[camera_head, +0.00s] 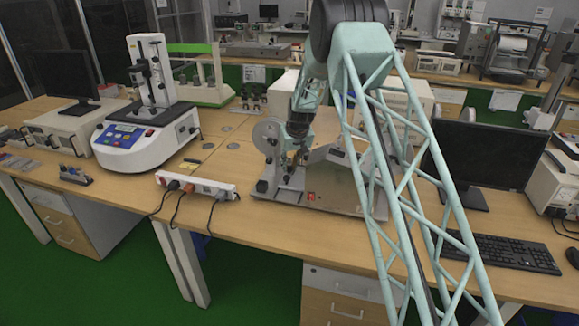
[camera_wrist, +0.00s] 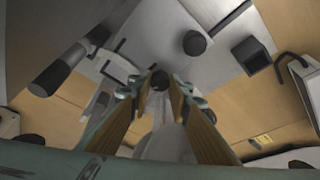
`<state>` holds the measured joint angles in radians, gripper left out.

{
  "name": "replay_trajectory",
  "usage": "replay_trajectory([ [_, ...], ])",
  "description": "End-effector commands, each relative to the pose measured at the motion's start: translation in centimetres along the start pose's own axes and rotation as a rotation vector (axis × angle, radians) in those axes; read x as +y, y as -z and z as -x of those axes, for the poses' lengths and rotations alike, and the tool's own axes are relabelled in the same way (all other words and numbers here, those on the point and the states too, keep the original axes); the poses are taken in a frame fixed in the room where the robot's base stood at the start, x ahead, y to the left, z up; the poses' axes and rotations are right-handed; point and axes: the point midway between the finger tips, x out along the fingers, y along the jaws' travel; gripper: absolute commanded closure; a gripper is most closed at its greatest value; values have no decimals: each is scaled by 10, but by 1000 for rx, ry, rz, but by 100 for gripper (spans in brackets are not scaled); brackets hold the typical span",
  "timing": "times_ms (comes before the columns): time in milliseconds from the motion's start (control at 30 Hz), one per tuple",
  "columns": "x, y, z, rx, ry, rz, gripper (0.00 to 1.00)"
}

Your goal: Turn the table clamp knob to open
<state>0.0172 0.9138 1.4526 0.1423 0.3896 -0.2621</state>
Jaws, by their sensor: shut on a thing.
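The metal clamp device stands on the wooden bench in the middle of the head view, on a flat grey base plate (camera_head: 330,206) with a round grey disc (camera_head: 268,134) at its left. My gripper (camera_head: 296,158) reaches down to it from above. In the wrist view the two fingers with brown inner pads (camera_wrist: 160,88) come together around a small dark round knob (camera_wrist: 160,78). The gripper is shut on this knob. In the head view the knob is mostly hidden by the gripper, and its turn angle cannot be told.
A white tester with a blue panel (camera_head: 124,136) stands left of the device. A power strip (camera_head: 196,186) with cables lies at the front edge. A monitor (camera_head: 484,156) and keyboard (camera_head: 496,262) are on the right. Some bare bench lies between tester and device.

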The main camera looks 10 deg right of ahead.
Motion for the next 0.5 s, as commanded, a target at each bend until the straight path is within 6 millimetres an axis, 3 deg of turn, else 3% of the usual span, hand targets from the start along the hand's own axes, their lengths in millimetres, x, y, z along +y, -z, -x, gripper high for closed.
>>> replay_trajectory([
  [500, 2, -1, -2, 0, 71, 170, 93],
])
